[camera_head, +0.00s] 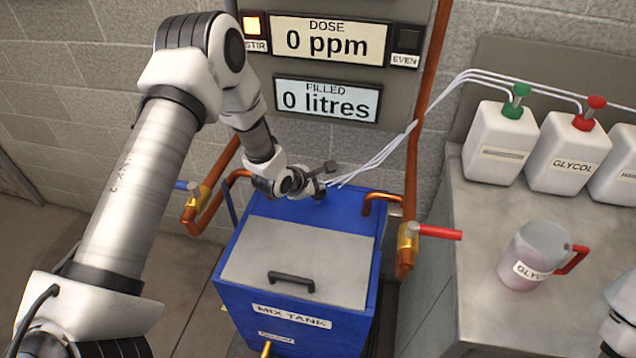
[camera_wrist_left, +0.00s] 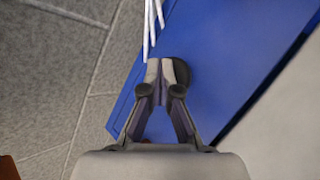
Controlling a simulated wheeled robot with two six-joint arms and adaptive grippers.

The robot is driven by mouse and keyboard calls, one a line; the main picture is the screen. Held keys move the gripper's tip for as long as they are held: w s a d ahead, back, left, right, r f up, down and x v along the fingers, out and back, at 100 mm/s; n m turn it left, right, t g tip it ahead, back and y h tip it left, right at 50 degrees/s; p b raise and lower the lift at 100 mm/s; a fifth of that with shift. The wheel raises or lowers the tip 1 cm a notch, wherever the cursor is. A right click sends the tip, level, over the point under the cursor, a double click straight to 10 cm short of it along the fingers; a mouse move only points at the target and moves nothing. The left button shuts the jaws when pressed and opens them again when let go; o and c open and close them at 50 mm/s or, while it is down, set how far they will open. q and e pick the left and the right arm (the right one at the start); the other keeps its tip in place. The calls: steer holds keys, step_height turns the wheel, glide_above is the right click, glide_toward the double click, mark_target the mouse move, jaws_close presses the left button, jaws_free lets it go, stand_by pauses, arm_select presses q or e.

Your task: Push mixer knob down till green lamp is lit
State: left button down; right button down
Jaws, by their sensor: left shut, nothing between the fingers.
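My left gripper (camera_head: 308,180) is over the back edge of the blue mix tank (camera_head: 232,298), its fingers closed together. In the left wrist view the shut fingertips (camera_wrist_left: 161,72) overlap a dark round knob (camera_wrist_left: 182,72) on the blue top; I cannot tell whether they touch it. In the head view the dark knob (camera_head: 330,167) shows just beyond the fingers, partly hidden. The STIR lamp (camera_head: 252,25) glows orange-white. The EVEN lamp (camera_head: 409,40) is dark. The right gripper is out of view; only part of my right arm shows at the lower right edge.
The tank has a grey lid with a dark handle (camera_head: 291,281). Copper pipes with a blue-handled valve (camera_head: 196,196) and a red-handled valve (camera_head: 409,236) flank it. White tubes run to jugs on the right bench. A pitcher (camera_head: 528,255) stands there. Displays read 0 ppm and 0 litres.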

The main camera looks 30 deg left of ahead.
arm_select(q)
steer(key=shift+f+b, duration=0.65)
steer(key=shift+f, duration=0.2)
stand_by(0.4)
steer(key=shift+r, duration=0.1)
steer(key=shift+r+p, duration=1.95)
steer(key=shift+r, duration=1)
step_height(320, 180, up, 5)
steer(key=p, duration=0.3)
steer(key=shift+f, duration=0.1)
